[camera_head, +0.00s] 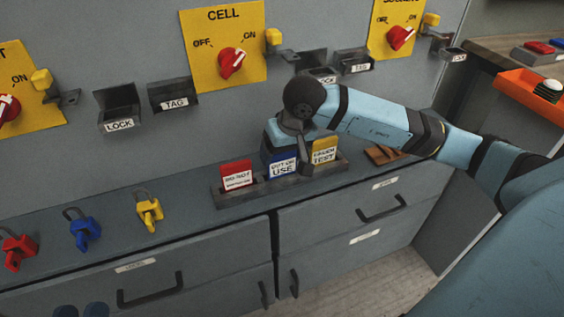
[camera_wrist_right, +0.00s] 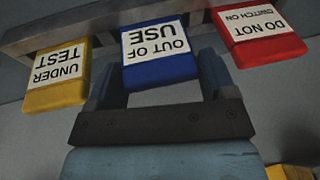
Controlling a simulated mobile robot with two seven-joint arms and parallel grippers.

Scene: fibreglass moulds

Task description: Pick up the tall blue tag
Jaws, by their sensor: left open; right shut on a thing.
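The blue tag (camera_head: 283,165) reads "OUT OF USE" and stands in the dark rack (camera_head: 262,190) between a red tag (camera_head: 236,174) and a yellow tag (camera_head: 324,150). My right gripper (camera_head: 287,140) comes down over the blue tag, hiding part of it. In the right wrist view the two fingers (camera_wrist_right: 158,85) lie on either side of the blue tag (camera_wrist_right: 158,52), shut on it. The tag appears in line with its neighbours.
Red (camera_head: 19,249), blue (camera_head: 84,230) and yellow (camera_head: 149,211) padlocks lie on the ledge left of the rack. Lock and tag holders (camera_head: 118,108) jut from the panel above. An orange tray (camera_head: 530,100) is at the far right. The ledge between yellow padlock and rack is clear.

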